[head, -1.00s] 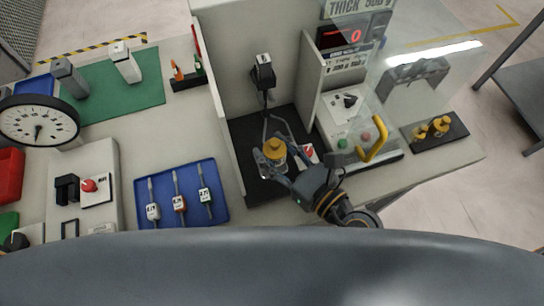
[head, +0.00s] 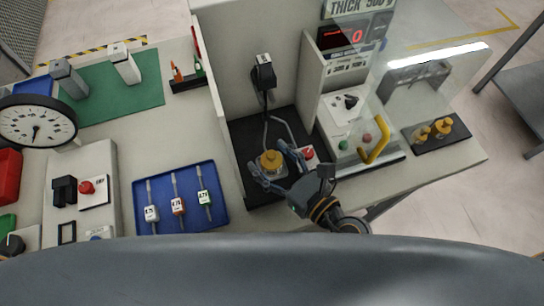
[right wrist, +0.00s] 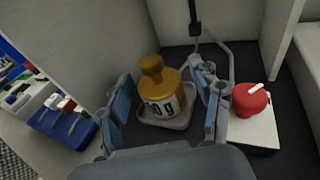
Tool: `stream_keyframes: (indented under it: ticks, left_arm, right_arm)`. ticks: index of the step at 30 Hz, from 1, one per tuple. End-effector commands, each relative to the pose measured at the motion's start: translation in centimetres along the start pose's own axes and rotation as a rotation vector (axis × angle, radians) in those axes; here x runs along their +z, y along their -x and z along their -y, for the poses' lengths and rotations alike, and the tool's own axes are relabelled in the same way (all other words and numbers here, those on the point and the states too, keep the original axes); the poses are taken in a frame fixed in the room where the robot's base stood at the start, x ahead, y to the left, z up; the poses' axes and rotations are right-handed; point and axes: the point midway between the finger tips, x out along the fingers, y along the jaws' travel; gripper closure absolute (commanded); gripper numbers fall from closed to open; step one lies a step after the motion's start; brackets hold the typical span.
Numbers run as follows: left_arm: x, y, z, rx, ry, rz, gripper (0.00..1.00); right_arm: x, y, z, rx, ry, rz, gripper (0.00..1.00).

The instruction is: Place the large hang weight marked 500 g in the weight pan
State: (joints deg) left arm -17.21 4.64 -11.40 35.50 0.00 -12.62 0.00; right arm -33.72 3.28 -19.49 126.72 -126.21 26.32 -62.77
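The brass hang weight (head: 271,161) has a knob on top and a white label; the right wrist view (right wrist: 157,92) shows "0 g" at its end, with the first figures hard to read. It stands upright in the grey square weight pan (right wrist: 181,121), which hangs by a bent hanger (head: 281,127). My right gripper (head: 270,160) is around the weight, one finger on each side. In the right wrist view, its fingers (right wrist: 165,88) are spread, with a gap at the weight's sides. My left gripper is out of view.
A red button on a white plate (right wrist: 254,126) sits close right of the pan. Grey walls enclose the black floor (head: 244,137). A clear panel with a yellow handle (head: 375,150) stands right. A blue tray of labelled tools (head: 160,226) lies left. Two brass weights (head: 432,131) rest far right.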

Motion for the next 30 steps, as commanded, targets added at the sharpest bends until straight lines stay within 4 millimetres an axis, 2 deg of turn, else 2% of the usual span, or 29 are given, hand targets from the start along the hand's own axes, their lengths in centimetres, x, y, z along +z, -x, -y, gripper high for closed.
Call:
stream_keyframes:
  ticks: [12, 14, 17, 25, 30]
  left_arm:
    - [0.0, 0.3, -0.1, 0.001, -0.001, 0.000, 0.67]
    - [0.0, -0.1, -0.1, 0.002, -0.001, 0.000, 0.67]
    - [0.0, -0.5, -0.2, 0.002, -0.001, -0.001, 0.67]
    - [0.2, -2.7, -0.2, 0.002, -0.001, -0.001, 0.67]
    - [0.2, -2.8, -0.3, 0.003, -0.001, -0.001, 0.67]
  right_arm:
    - [0.5, 0.1, 0.0, -0.001, -0.001, 0.002, 0.35]
    - [0.1, 0.7, 0.0, 0.000, 0.000, -0.002, 0.35]
    - [-0.1, 2.2, 0.0, 0.001, 0.001, -0.004, 0.35]
    - [-0.4, 8.5, -0.1, 0.004, 0.001, -0.005, 0.35]
    - [0.1, 10.7, -0.1, 0.005, 0.003, -0.002, 0.35]
